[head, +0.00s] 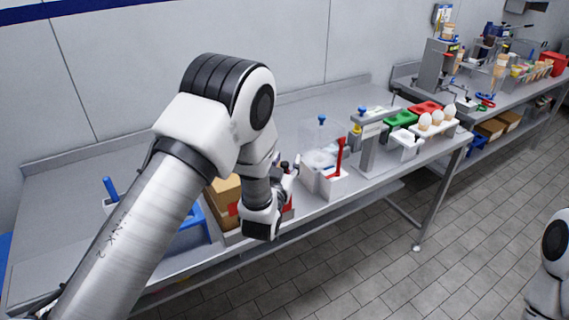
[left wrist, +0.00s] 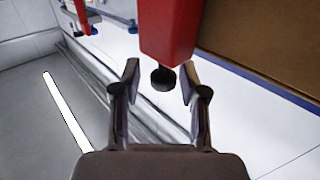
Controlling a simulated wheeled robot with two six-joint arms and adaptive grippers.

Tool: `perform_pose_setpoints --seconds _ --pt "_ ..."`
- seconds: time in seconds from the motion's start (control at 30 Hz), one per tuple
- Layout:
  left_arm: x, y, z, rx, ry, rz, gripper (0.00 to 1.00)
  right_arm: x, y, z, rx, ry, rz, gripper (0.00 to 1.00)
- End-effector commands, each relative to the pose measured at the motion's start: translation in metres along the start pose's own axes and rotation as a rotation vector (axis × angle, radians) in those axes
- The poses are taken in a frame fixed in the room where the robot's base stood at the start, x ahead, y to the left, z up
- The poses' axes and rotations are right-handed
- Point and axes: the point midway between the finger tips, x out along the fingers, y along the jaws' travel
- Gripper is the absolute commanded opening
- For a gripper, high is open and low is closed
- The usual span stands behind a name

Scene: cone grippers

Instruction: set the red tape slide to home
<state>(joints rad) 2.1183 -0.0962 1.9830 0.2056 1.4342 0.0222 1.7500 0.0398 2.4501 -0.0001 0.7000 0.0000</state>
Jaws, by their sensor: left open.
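My left gripper (left wrist: 160,68) is open in the left wrist view, with one finger on each side of a short black knob (left wrist: 163,78). The knob is at the lower end of a red block (left wrist: 168,35), which looks like the red tape slide. The fingers stand apart from the knob, with gaps on both sides. In the head view my left arm reaches down to the bench front, and a red part (head: 234,209) shows beside its wrist. The fingertips are not clear there, and the slide's position marks cannot be made out. My right gripper is out of view.
A brown cardboard box (head: 222,190) stands left of my wrist, with a blue item (head: 193,232) beside it. A white holder with a red handle (head: 338,160) and a clear bin (head: 318,150) stand to the right. Egg and colored racks (head: 425,108) are farther along.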

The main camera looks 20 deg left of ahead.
Motion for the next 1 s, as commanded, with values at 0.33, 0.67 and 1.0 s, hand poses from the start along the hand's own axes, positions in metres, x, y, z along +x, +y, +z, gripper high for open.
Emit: perform_pose_setpoints --seconds 0.33,0.67,1.0 --pt "-0.006 0.000 0.002 0.001 -0.005 0.000 0.47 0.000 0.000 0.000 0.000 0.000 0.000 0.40" --pt "-0.080 0.002 0.003 0.005 -0.008 0.002 0.47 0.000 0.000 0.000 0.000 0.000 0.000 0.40" --pt "-0.119 0.002 0.001 0.001 -0.003 0.000 0.47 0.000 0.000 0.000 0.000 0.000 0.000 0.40"
